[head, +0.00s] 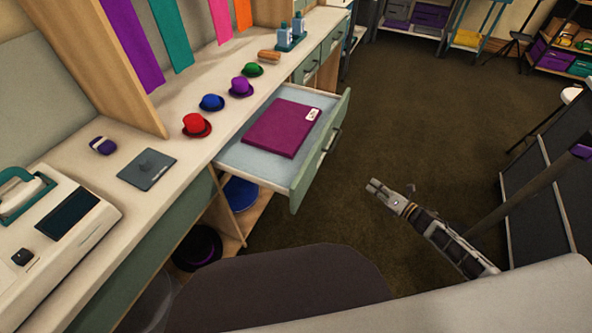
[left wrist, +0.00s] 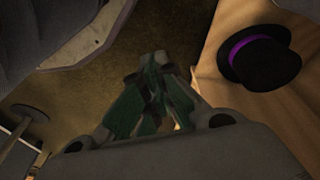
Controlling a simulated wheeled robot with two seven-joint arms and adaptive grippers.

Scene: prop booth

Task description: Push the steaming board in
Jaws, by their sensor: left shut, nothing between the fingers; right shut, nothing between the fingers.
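A flat magenta board (head: 278,128) with a white label lies in a pulled-out drawer (head: 245,158) with a pale blue bottom. The drawer's grey-green front (head: 325,152) has a dark handle and stands out over the floor. I cannot tell for certain which part is the steaming board. My right gripper (head: 373,187) is shut and empty, over the floor to the right of the drawer front and apart from it. My left gripper (left wrist: 152,62) shows only in the left wrist view, shut and empty, low beside a wooden shelf.
The counter holds red (head: 196,125), blue, purple and green small hats, a grey plate (head: 147,169) and a white machine (head: 62,225). A black hat with a purple band (left wrist: 262,58) sits on the lower shelf. A dark panel (head: 540,190) stands at right. The carpet between is clear.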

